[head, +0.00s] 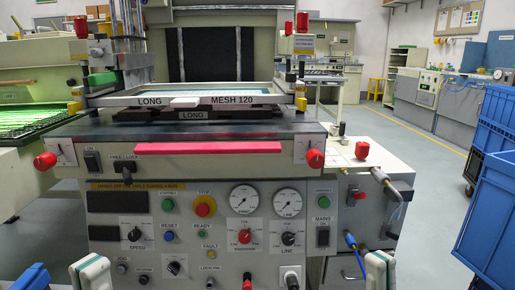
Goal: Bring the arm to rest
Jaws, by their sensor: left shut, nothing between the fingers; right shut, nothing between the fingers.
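My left gripper (92,272) shows at the bottom left edge of the head view, with its pale white and green end in front of the machine's lower panel. My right gripper (379,270) shows at the bottom right edge, beside the right end of the panel. Both are cut off by the frame's lower edge. Both are shut and hold nothing. They are far apart, below the machine's tabletop, and neither is seen touching the panel.
A screen printing machine (205,163) fills the middle, with a pink bar (208,148), gauges, knobs and switches on its front. A mesh frame (235,99) lies on top. Blue crates (490,200) stand at the right. Grey floor is clear between the crates and machine.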

